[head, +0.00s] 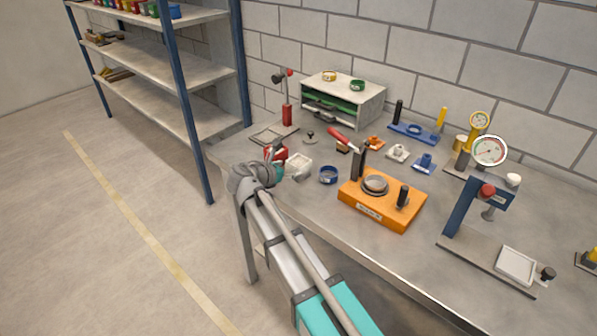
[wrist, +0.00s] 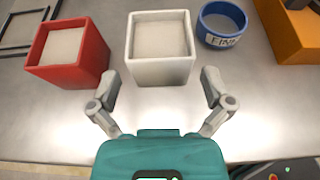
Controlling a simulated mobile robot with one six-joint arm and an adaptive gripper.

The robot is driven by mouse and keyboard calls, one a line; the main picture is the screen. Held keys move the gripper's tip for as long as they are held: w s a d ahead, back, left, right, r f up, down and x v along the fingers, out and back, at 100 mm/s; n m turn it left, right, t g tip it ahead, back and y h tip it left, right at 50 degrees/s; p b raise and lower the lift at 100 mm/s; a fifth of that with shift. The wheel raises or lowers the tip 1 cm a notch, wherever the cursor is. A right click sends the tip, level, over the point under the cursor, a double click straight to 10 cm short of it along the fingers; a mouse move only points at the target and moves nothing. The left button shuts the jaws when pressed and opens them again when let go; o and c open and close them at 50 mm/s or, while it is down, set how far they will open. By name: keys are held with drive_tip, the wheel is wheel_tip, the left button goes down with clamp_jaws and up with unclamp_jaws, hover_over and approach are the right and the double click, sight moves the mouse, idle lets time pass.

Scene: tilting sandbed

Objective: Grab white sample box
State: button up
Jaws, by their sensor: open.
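The white sample box (wrist: 161,70) is an open square box with pale sand-like fill, standing on the metal table. It is at the top middle of the wrist view, and it also shows in the head view (head: 299,160) just beyond my gripper. My gripper (wrist: 163,98) is open and empty, its two fingers spread wide to either side of the box's near side. The fingertips sit just short of the box, with no clear contact. In the head view, my gripper (head: 283,172) is at the table's left end, partly hiding the objects there.
A red box (wrist: 68,55) with similar fill stands close left of the white box. A blue ring (wrist: 221,24) with a label stands close right. An orange fixture (head: 384,203) is further right. The table's near edge (wrist: 50,163) runs below my gripper.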

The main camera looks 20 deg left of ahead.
sight(292, 168)
drive_tip(key=shift+b+x, duration=0.7)
drive_tip(key=shift+x, duration=1.35)
drive_tip(key=shift+f, duration=0.1)
drive_tip(key=c, duration=1.1)
drive_tip(key=shift+o, duration=0.2)
wheel_tip(292, 168, up, 3)
drive_tip(key=p, duration=0.2)
drive_tip(key=shift+f+p, duration=0.15)
drive_tip(key=shift+p, duration=0.2)
drive_tip(key=s+a+r+p, duration=0.7)
drive_tip(key=s+r+p, duration=0.3)
drive_tip(key=s, duration=0.2)
drive_tip(key=shift+s, duration=0.15)
